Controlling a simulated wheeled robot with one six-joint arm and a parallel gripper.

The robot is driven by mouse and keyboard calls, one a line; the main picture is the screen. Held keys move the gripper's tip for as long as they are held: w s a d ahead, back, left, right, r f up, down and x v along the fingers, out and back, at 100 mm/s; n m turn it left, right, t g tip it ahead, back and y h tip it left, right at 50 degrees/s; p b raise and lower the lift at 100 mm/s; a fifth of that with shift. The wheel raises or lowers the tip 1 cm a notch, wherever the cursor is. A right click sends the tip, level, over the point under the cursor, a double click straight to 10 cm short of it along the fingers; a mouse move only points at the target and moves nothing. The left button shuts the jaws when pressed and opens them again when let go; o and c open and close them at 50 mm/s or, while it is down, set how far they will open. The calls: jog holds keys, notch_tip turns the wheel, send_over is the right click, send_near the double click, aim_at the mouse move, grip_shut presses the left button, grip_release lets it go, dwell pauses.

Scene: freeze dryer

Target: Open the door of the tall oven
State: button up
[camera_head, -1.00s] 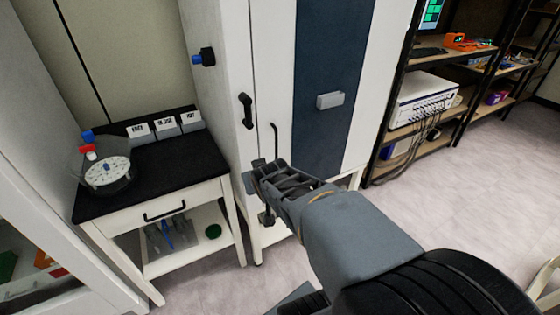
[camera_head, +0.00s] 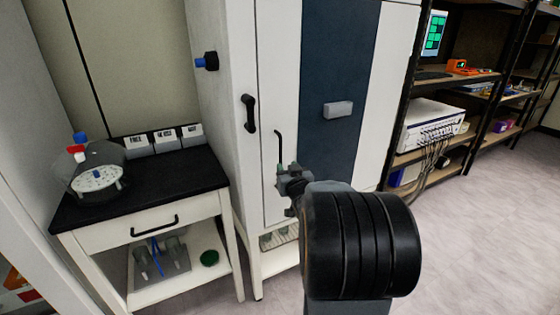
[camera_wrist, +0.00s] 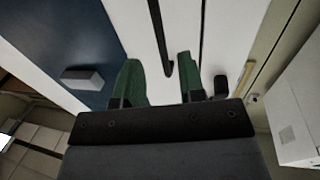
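The tall oven (camera_head: 265,60) is a tall white cabinet with a dark blue front panel (camera_head: 340,60). Its door looks closed. A thin dark bar handle (camera_head: 279,147) stands upright on the white front, left of the blue panel. My gripper (camera_head: 283,172) is at the lower part of this bar. In the wrist view, my gripper's green fingers (camera_wrist: 159,64) are apart, and the bar handle's end (camera_wrist: 157,30) shows between them. I cannot tell whether they touch it.
A black grip (camera_head: 249,113) and a blue-tipped knob (camera_head: 207,60) sit on the cabinet's left side. A black-topped bench (camera_head: 150,185) with a clear-lidded round device (camera_head: 97,178) stands left. A shelf rack (camera_head: 440,160) stands right, with open floor (camera_head: 480,230) in front.

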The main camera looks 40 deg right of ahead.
aim_at(281, 158)
jog(key=x, duration=0.7)
jog(key=shift+w, duration=0.3)
grip_shut()
